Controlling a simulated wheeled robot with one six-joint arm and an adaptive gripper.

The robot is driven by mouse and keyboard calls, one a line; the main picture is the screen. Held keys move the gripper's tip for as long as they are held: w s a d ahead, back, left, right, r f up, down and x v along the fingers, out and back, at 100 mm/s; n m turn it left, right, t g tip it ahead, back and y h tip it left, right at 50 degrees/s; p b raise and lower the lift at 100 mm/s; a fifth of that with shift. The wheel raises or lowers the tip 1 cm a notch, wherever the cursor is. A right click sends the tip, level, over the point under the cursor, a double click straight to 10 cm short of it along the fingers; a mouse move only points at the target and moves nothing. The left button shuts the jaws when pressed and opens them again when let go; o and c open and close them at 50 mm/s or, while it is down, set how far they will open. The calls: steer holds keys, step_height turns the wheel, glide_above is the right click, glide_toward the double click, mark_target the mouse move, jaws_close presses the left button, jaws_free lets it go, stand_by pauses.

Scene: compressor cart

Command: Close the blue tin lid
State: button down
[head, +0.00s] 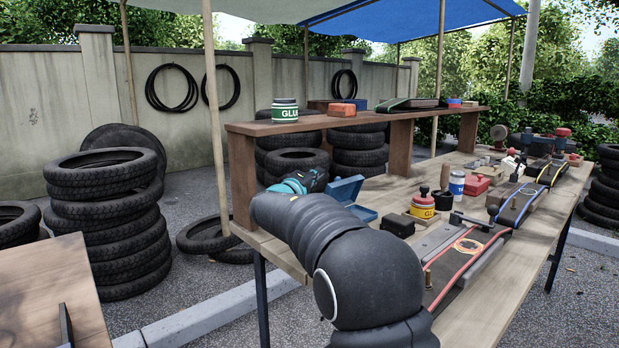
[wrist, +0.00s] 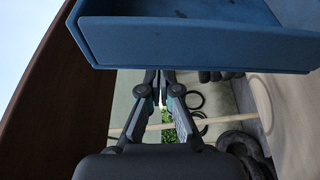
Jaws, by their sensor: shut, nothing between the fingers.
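The blue tin (head: 361,212) stands on the workbench beside the shelf, just right of my gripper (head: 303,182) in the head view. Its lid (head: 344,188) is raised, standing open above the body. In the wrist view a blue hollow part of the tin (wrist: 190,45), with a raised rim, fills the top, close to the fingers. My gripper (wrist: 161,92) is shut and empty there, its tips close below the blue edge. I cannot tell whether they touch it. My arm hides part of the bench near the tin in the head view.
The wooden shelf (head: 350,122) runs behind the tin and shows as a dark board (wrist: 45,95) on the left in the wrist view.

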mark_target(339, 191)
steer(key=shift+s+d+f, duration=0.3)
steer(key=shift+s+d, duration=0.35)
steer(key=shift+s, duration=0.05)
steer(key=shift+s+d+f, duration=0.25)
steer(key=shift+s+d, duration=0.4)
